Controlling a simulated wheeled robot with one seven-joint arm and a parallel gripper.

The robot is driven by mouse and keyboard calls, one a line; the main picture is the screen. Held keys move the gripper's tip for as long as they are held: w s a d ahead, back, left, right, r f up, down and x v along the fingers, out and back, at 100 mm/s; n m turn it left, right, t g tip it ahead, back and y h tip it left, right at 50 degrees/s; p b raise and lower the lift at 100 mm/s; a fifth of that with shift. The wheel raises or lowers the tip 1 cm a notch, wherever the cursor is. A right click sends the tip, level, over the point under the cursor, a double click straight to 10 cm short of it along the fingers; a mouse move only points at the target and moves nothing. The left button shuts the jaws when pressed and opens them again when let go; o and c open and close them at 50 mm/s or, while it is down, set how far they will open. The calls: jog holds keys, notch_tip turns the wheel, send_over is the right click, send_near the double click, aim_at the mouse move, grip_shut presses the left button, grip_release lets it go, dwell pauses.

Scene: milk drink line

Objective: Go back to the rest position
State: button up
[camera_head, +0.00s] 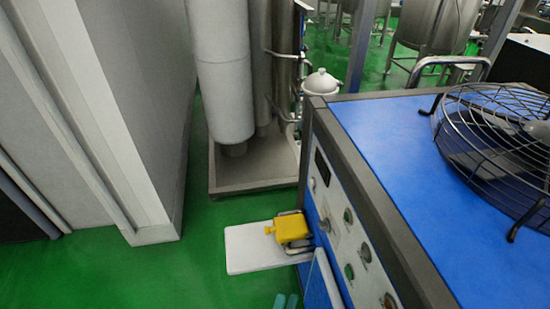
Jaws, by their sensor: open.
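Two short teal shapes rise side by side from the bottom edge of the head view. They look like the fingertips of my gripper (285,301), with a small gap between them and nothing visible in the gap. The rest of the gripper and the arm are out of the picture. The fingertips show just below a white board (245,252) in the picture, near the side of the blue-topped machine.
The blue-topped machine (372,125) with a caged fan (500,135) fills the right side. A yellow part (290,228) sits at the white board. A grey wall (100,100) stands left, and steel cylinders (225,75) stand behind. Green floor (165,270) is clear at lower left.

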jog(key=s+a+n+g+y, duration=0.2)
jog(key=s+n+g+y, duration=0.5)
jog(key=s+n, duration=1)
jog(key=shift+a+r+n+y, duration=0.25)
jog(key=shift+a+n+y, duration=0.05)
jog(key=shift+n, duration=0.1)
